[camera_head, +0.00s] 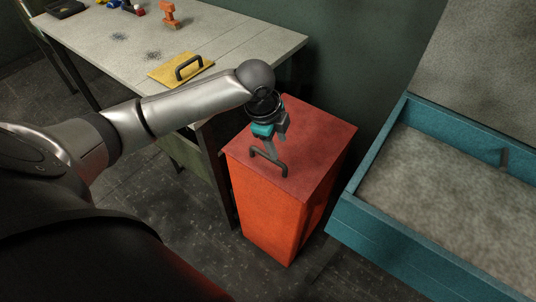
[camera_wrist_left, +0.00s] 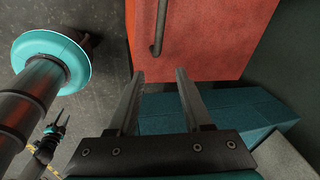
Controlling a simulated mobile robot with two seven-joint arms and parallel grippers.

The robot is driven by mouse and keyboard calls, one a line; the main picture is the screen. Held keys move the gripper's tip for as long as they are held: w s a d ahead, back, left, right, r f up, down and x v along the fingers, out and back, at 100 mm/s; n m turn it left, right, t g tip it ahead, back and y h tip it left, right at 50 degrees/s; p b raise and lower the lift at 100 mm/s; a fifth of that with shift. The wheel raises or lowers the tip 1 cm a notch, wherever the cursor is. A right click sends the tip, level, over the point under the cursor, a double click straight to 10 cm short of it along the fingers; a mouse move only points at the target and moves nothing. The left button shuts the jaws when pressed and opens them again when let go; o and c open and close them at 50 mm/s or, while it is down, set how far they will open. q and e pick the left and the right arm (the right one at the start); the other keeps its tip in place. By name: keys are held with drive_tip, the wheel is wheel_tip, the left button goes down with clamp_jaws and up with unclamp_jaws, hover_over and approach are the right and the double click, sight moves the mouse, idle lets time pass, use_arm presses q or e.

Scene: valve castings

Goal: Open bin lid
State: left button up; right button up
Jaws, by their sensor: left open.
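The bin (camera_head: 262,207) is a tall orange-red box with a flat, darker red lid (camera_head: 318,135), which lies shut on top. A dark bar handle (camera_head: 268,163) stands on the lid. My left gripper (camera_head: 271,147) is over the lid at the handle, open and empty. In the left wrist view, the two fingers (camera_wrist_left: 158,73) are apart, with the handle (camera_wrist_left: 158,28) just beyond the tips and in line with the gap. Contact cannot be told. A small dark gripper-like shape at the lower left of that view may be my right gripper (camera_wrist_left: 55,130).
A grey workbench (camera_head: 240,37) stands behind and left, with a yellow plate (camera_head: 178,70) with a black handle and an orange casting (camera_head: 169,14). A teal-walled tray (camera_head: 383,238) with a grey bed is close on the right. A dark wall stands behind the bin.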

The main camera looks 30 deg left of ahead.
sight(268, 156)
use_arm(q)
drive_tip(key=a+r+m, duration=0.2)
drive_tip(key=a+r, duration=0.2)
drive_tip(key=r, duration=0.1)
drive_tip(key=shift+m+g+y, duration=0.3)
drive_tip(key=shift+g+y, duration=0.1)
drive_tip(key=f+b, duration=0.1)
drive_tip(key=f, duration=0.3)
drive_tip(key=w+f+b, duration=0.1)
drive_tip(key=f+b, duration=0.1)
drive_tip(key=f, duration=0.3)
drive_tip(key=w+f+b, duration=0.1)
drive_tip(key=f+b, duration=0.1)
drive_tip(key=f, duration=0.3)
drive_tip(key=shift+w+f, duration=0.2)
drive_tip(key=shift+w, duration=0.05)
use_arm(e)
drive_tip(key=f, duration=0.5)
drive_tip(key=shift+w+a, duration=0.3)
drive_tip(key=shift+w, duration=0.05)
use_arm(q)
clamp_jaws()
